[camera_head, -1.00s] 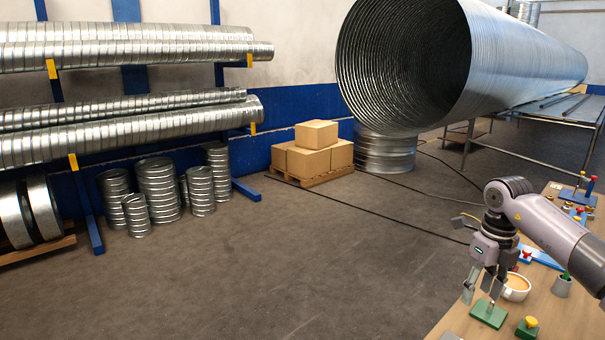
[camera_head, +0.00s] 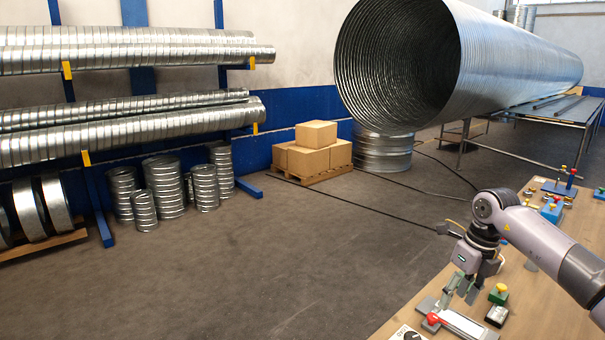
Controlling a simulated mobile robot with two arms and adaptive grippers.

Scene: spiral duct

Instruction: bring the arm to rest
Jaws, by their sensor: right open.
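My right arm (camera_head: 545,245) reaches in from the right over a wooden table. My right gripper (camera_head: 460,296) hangs at its end with the fingers pointing down, apart, and nothing visible between them. It is over the table's left edge, just above or behind a pale flat fixture (camera_head: 468,326) with a red knob. I cannot tell whether the fingertips touch it. My left gripper is not in view.
On the wooden table (camera_head: 545,300), a green block with a yellow knob (camera_head: 499,294) stands right of the gripper. Blue fixtures (camera_head: 552,209) stand farther back. Open floor (camera_head: 270,265) lies left of the table. Cartons (camera_head: 312,150) and a large spiral duct (camera_head: 470,60) are beyond.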

